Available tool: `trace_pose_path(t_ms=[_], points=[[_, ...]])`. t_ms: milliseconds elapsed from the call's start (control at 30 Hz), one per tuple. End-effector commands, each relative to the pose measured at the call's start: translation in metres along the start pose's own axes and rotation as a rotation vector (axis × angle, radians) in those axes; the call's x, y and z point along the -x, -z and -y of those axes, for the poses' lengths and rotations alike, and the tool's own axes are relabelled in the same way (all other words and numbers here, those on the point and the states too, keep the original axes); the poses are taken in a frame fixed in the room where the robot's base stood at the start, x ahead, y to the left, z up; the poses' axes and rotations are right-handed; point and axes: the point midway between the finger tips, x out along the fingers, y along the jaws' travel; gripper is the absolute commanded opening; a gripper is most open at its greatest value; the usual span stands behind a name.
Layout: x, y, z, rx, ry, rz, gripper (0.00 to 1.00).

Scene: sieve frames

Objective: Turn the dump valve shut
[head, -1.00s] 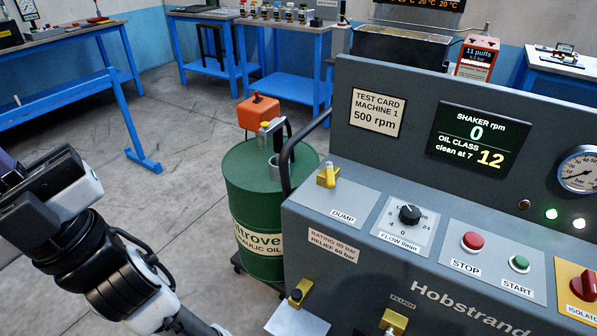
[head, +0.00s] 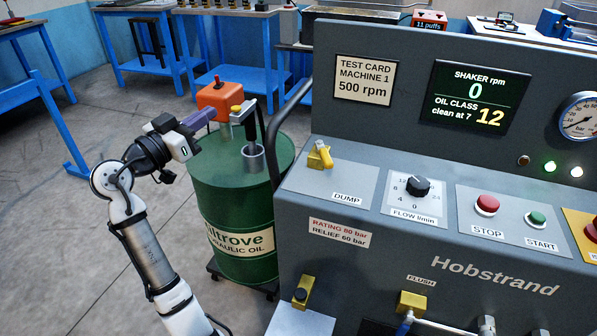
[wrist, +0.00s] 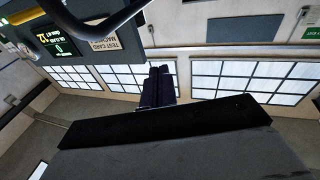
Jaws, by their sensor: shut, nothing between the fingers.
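The dump valve (head: 321,156) is a yellow block with a short yellow lever on the grey plate marked DUMP, at the left end of the machine's sloping panel. Its lever points toward the panel's front; I cannot tell from this whether it is open or shut. My gripper (head: 208,114) is left of the valve, above the green oil drum and near the orange pump head, apart from the valve. Its purple fingers (wrist: 157,86) are together with nothing between them. The valve is not clearly seen in the wrist view.
The green drum (head: 232,190) with an orange unit (head: 222,99) stands left of the machine. A dark curved rail (head: 280,120) rises between drum and panel. The flow knob (head: 417,187), red STOP (head: 487,204) and green START (head: 537,219) buttons lie right of the valve.

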Motion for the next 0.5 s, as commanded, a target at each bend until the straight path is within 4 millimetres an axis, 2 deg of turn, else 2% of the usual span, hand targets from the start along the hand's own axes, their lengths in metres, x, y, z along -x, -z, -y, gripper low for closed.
trace_pose_path(t_ms=[33,100,200,333,500], points=[[-0.006,-0.028,-0.015,0.017,-0.134,0.051,0.00],[-0.007,-0.051,-0.039,0.027,-0.319,0.100,0.00],[-0.001,-0.074,-0.065,0.027,-0.532,0.135,0.00],[0.011,-0.088,-0.082,0.020,-0.696,0.144,0.00],[0.010,-0.091,-0.093,0.016,-0.754,0.143,0.00]])
